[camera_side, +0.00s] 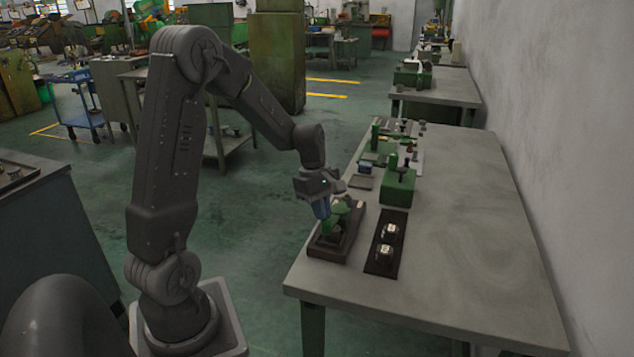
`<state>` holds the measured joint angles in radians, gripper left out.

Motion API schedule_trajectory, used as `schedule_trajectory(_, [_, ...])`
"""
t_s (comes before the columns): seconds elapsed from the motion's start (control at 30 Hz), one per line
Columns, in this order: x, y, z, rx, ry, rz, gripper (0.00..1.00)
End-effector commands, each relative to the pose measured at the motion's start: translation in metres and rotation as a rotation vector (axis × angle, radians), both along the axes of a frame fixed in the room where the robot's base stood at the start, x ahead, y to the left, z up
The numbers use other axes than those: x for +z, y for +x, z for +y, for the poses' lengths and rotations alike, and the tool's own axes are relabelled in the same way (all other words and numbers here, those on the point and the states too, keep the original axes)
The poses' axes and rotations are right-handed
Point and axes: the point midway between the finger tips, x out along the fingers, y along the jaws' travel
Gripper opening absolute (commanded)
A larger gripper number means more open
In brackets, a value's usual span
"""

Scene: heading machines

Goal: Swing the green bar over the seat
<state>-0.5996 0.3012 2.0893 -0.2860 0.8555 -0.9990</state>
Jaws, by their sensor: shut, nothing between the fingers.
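My gripper (321,208) is shut and empty, pointing down at the green part on the near left fixture. The green bar (341,209) shows as a green piece right beside the fingers. I cannot tell whether the fingers touch it. The dark fixture base (328,251) lies near the left edge of the table. The seat cannot be told apart from the rest of the fixture; the gripper and the green part cover much of it.
The grey table (455,240) has a wide clear area on its right. A dark plate (379,268) with two round pieces lies right of the fixture. A green block (398,188) and several other green fixtures stand behind. A wall rises on the right.

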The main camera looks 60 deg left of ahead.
Motion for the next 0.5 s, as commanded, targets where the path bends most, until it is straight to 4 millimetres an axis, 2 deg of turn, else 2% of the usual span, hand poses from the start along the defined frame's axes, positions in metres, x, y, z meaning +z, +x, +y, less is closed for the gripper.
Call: schedule_trajectory(0.5, [-0.0010,-0.0024,0.0035,-0.001,-0.002,0.005,0.00])
